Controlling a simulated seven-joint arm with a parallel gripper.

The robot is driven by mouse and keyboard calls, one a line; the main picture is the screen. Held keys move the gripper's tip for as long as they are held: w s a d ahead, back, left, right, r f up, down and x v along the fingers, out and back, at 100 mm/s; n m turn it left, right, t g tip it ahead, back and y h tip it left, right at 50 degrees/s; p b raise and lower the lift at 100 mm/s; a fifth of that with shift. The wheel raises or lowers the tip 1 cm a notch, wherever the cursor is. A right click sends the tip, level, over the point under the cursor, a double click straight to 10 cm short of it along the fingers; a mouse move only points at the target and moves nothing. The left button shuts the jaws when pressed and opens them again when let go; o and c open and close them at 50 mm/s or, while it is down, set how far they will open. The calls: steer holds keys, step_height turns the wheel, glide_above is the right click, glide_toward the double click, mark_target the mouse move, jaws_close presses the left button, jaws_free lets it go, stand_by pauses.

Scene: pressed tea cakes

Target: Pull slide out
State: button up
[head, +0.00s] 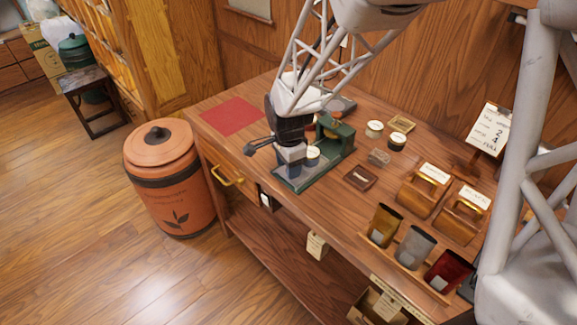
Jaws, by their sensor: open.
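A dark green press (335,141) stands on the wooden bench, with a flat green base reaching toward the front edge. My gripper (288,154) points down over the front part of the press, close to it. The gripper is open. A dark rounded piece (250,149) sticks out to the left of it; I cannot tell whether it is the press's handle or part of the gripper. I cannot make out a separate slide, as my gripper and wrist cover much of the press's front. Whether the fingers touch the press is unclear.
A red mat (232,115) lies at the bench's left. Small tins (374,129), a dark square tray (360,177), wooden boxes (421,193) and open pouches (384,226) are to the right. A terracotta-coloured bin (164,180) stands on the floor at left.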

steer(key=shift+r, duration=3.5)
steer(key=shift+d+r, duration=0.1)
steer(key=shift+s+d+r, duration=0.15)
steer(key=shift+d, duration=0.05)
steer(key=s+d+r+n+t, duration=0.1)
steer(key=s+d+r+n, duration=0.5)
steer(key=s+d, duration=0.3)
steer(key=s+d+r+n+t, duration=0.1)
steer(key=s+d+r+n, duration=0.4)
steer(key=s+d, duration=0.5)
steer(key=shift+s+r+n+t, duration=0.3)
steer(key=shift+s+r+n, duration=0.15)
steer(key=shift+s, duration=1.6)
